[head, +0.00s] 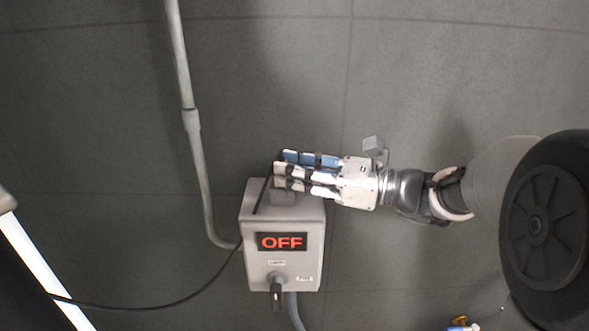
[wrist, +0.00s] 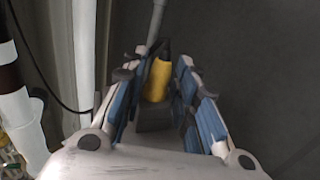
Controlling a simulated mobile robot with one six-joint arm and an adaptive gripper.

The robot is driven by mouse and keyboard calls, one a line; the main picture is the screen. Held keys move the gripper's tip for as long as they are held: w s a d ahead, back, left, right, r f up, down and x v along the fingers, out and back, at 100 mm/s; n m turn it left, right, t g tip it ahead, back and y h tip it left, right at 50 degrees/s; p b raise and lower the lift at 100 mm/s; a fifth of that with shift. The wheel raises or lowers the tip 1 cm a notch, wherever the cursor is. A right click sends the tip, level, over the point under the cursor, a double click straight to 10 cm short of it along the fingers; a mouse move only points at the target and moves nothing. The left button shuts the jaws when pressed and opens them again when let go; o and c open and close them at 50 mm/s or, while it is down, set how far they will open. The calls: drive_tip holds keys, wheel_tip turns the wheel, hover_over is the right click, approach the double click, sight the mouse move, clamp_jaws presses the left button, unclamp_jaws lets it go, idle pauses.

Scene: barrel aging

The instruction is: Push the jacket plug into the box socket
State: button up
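The grey control box (head: 282,240) hangs on the dark wall in the head view, with a red OFF display. A grey socket block (head: 284,198) is on its top; a grey block also shows below the plug in the wrist view (wrist: 153,118). The yellow jacket plug (wrist: 159,80) with its black end is between my fingers in the wrist view. My gripper (head: 281,170) reaches in from the right above the box, its blue-padded fingers closed in around the plug. In the head view the fingers hide the plug. Its seating in the socket cannot be made out.
A grey conduit (head: 192,120) comes down the wall to the box's left side. A black handle (head: 277,294) is on the box front. The wall above is clear.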

drive_tip(key=shift+s+d, duration=0.15)
drive_tip(key=shift+d, duration=0.3)
drive_tip(key=shift+p+v, duration=0.35)
drive_tip(key=shift+v, duration=0.8)
drive_tip(key=shift+s+d, duration=0.1)
drive_tip(key=shift+d, duration=0.05)
drive_tip(key=shift+o, duration=0.3)
drive_tip(key=o, duration=0.5)
drive_tip(key=shift+c, duration=0.2)
drive_tip(key=c, duration=0.5)
